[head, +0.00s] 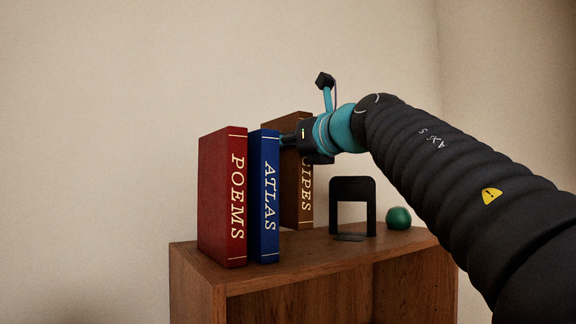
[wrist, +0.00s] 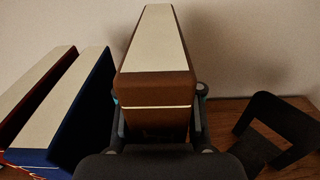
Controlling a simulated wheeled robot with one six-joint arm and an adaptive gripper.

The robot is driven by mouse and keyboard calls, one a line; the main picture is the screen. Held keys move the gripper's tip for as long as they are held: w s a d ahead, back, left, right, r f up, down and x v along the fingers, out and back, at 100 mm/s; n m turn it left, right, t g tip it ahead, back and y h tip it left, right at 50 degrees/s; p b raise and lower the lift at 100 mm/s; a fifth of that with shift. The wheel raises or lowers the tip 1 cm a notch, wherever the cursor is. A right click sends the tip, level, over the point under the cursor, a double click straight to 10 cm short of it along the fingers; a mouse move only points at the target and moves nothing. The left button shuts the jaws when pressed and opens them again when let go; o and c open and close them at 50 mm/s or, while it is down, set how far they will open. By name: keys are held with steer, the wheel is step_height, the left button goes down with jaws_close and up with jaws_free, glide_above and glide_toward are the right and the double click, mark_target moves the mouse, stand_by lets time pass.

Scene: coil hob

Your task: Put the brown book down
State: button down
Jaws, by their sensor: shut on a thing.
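The brown book (head: 306,190) stands upright at the shelf top, behind and right of the blue book, its spine lettering partly hidden by my gripper. In the wrist view the brown book (wrist: 156,88) is between my two fingers, pale page edges up. My gripper (wrist: 158,120) is shut on it, one finger on each side. In the head view my gripper (head: 300,138) reaches it from the right at its upper part. Whether its lower edge touches the shelf top is hard to tell.
A blue ATLAS book (head: 264,195) and a red POEMS book (head: 222,196) stand upright at the left on the wooden shelf (head: 300,262). A black bookend (head: 352,186) and a green ball (head: 399,218) are to the right. A wall is behind.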

mark_target(289, 163)
steer(key=shift+f+b, duration=1.05)
steer(key=shift+f, duration=0.95)
steer(key=shift+r, duration=0.1)
steer(key=c, duration=0.8)
jaws_free()
steer(key=shift+f, duration=0.2)
steer(key=shift+o, duration=0.2)
steer(key=shift+s+d+r, duration=0.1)
steer(key=shift+s, duration=0.05)
steer(key=b+v, duration=0.1)
steer(key=v, duration=1)
steer(key=shift+s+d, duration=0.25)
